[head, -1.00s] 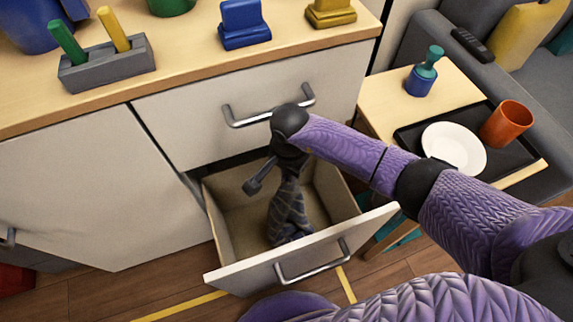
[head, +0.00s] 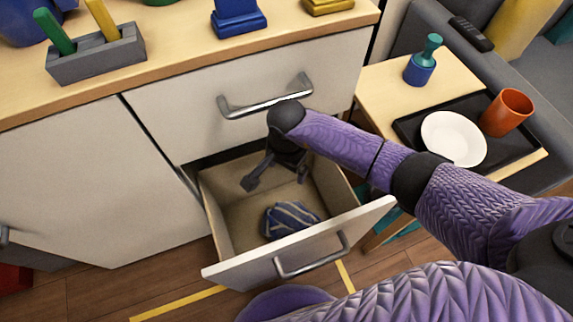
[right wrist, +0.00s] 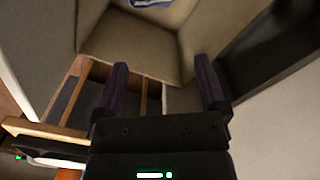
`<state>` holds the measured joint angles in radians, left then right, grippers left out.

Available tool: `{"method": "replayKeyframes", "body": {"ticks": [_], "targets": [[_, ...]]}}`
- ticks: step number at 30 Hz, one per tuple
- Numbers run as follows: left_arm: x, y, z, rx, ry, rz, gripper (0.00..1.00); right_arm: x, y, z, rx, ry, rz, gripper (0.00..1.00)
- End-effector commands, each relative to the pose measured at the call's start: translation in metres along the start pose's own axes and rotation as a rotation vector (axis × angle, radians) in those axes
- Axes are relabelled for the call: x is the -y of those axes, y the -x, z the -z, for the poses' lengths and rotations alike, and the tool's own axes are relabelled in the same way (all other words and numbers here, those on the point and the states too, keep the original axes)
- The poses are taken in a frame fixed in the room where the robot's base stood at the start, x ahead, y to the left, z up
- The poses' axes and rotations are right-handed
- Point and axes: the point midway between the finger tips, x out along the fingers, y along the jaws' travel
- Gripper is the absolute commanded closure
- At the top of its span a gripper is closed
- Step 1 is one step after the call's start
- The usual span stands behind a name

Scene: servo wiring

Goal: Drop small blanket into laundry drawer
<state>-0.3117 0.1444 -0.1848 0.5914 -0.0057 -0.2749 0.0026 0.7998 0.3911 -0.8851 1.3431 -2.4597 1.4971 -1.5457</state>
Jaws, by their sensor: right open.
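The small blanket (head: 290,219), blue-grey with light stripes, lies crumpled on the floor of the open laundry drawer (head: 232,212), toward its front. A bit of it shows at the top edge of the right wrist view (right wrist: 152,3). My right gripper (head: 276,180) is open and empty, above the back part of the drawer and apart from the blanket. Its two spread fingers show in the right wrist view (right wrist: 163,85) with nothing between them. My left gripper is not in view.
The closed upper drawer has a metal handle (head: 265,103) close to my right wrist. The countertop (head: 170,75) holds a grey block holder (head: 97,55) and a blue object (head: 238,17). At the right, a side table bears a black tray (head: 412,128) with a white plate (head: 454,138) and orange cup (head: 507,112).

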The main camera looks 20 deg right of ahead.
Motion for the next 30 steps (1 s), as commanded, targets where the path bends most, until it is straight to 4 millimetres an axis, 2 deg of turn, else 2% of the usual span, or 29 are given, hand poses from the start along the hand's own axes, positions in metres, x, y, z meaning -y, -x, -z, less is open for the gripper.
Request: {"method": "replayKeyframes", "body": {"ticks": [3, 5, 13, 24, 30], "targets": [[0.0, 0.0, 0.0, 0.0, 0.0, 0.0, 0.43, 0.0, 0.0, 0.0, 0.0, 0.0, 0.0, 0.07], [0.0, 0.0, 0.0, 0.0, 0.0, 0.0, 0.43, 0.0, 0.0, 0.0, 0.0, 0.0, 0.0, 0.0], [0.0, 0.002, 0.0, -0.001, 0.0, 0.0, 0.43, 0.0, 0.003, 0.0, -0.001, 0.0, 0.001, 0.0], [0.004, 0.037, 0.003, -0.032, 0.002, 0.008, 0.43, 0.0, 0.054, 0.001, -0.004, 0.001, 0.003, 0.0], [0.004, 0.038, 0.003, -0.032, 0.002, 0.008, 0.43, 0.0, 0.055, 0.0, 0.0, 0.0, 0.0, 0.0]]}}
